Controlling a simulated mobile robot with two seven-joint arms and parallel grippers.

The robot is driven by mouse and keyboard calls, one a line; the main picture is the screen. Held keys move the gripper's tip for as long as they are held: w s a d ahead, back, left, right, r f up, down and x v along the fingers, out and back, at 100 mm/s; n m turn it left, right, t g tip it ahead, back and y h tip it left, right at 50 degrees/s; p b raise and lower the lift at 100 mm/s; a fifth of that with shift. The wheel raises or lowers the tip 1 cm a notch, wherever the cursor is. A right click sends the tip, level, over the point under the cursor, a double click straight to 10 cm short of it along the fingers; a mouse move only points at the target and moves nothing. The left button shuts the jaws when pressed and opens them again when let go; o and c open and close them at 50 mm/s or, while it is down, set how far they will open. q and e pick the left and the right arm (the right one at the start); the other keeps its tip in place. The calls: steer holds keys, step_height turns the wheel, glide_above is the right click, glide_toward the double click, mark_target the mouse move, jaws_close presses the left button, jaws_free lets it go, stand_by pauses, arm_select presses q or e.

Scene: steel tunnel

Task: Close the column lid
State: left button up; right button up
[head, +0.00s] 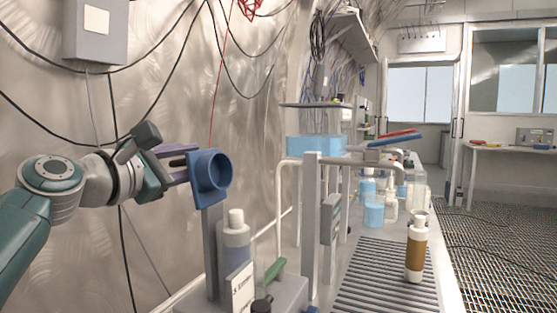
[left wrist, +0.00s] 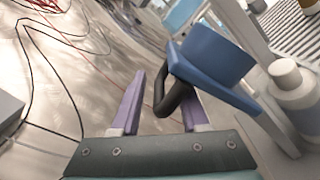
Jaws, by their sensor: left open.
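A blue part with a square plate and a round hollow collar (head: 211,174) stands on edge atop a grey post, its collar facing the head camera; it looks like the column lid, standing open. It also shows in the left wrist view (left wrist: 215,55), with a black curved handle (left wrist: 173,92) on its back. My left gripper (head: 183,163) is open just behind the plate. In the left wrist view its purple fingers (left wrist: 163,100) are spread, with the handle between them, closer to the right finger. Contact cannot be told. My right gripper is not in view.
A white-capped bottle (head: 237,245) stands right of the post, near a label card (head: 242,291). A brown column-like bottle (head: 415,250) stands on a ribbed mat (head: 385,280). A grey wall box (head: 95,30) and hanging cables are at left.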

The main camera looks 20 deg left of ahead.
arm_select(q)
jaws_close()
stand_by(0.3)
steer(key=shift+r, duration=0.25)
stand_by(0.9)
